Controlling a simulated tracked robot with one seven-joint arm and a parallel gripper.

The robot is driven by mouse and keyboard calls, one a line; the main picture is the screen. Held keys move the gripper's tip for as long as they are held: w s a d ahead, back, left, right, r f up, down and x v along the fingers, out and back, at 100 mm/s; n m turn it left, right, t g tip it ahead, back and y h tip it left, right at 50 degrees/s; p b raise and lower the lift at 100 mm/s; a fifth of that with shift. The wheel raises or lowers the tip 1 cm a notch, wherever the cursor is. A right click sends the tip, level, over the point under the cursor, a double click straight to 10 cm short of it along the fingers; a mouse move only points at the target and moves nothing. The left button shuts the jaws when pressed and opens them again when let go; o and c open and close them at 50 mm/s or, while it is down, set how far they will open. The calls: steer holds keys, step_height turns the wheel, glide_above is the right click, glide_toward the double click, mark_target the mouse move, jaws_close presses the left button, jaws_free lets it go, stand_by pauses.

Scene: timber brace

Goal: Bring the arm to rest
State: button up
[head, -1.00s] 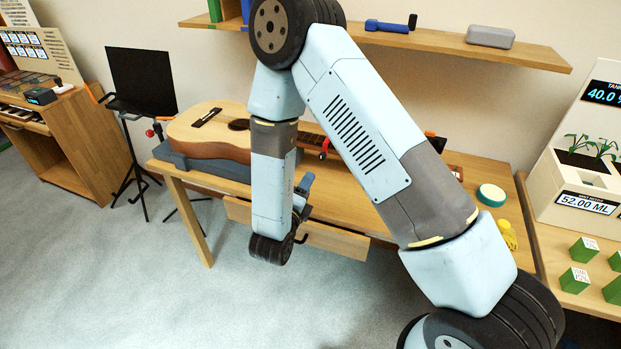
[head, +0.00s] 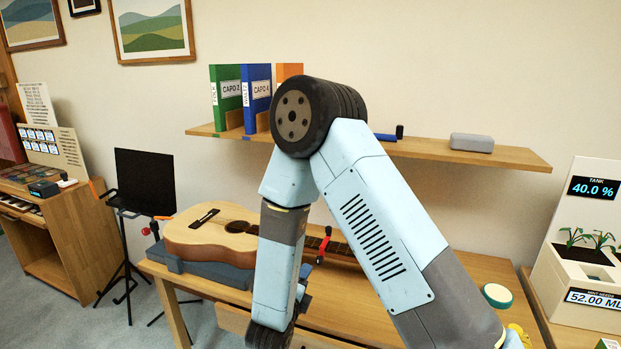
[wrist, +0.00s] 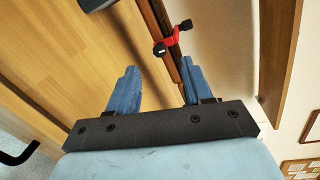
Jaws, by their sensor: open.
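My gripper (wrist: 158,88) shows in the wrist view with its two blue fingers apart and nothing between them. Beyond the fingers lie the guitar's neck and a red and black capo (wrist: 172,40). I cannot tell how far away they are. The guitar (head: 208,238) lies on a grey-blue support (head: 210,272) on the table. The red capo (head: 324,244) is on its neck, to the right of my forearm.
A wall shelf (head: 420,147) holds several binders (head: 227,95), a blue dumbbell-like tool and a grey case (head: 472,142). A black music stand (head: 146,182) stands left of the table (head: 505,270). A planter unit (head: 590,250) stands at the right. A round green-rimmed item (head: 497,295) lies on the table.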

steer(key=w+d+r+n+g+y, duration=0.1)
steer(key=d+r+n+y, duration=0.1)
steer(key=r+n, duration=0.35)
steer(key=w+d+r+n+g+y, duration=0.1)
steer(key=d+r+n+g+y, duration=0.15)
steer(key=r, duration=0.65)
steer(key=w+d+r+n+g+y, duration=0.1)
steer(key=d+r+n+y, duration=0.2)
steer(key=r, duration=0.4)
steer(key=s+d+r+n+g+h, duration=0.1)
steer(key=s+d+r+n, duration=0.3)
steer(key=s+d, duration=0.5)
steer(key=s+d+r+n+g+h, duration=0.1)
steer(key=s+d+r+n+g, duration=0.3)
steer(key=s+d+n, duration=0.5)
steer(key=s+r, duration=0.1)
steer(key=s, duration=0.7)
steer(key=shift+s+d+h, duration=0.25)
steer(key=shift+s+h, duration=0.1)
steer(key=shift+g, duration=0.25)
steer(key=shift+c, duration=0.4)
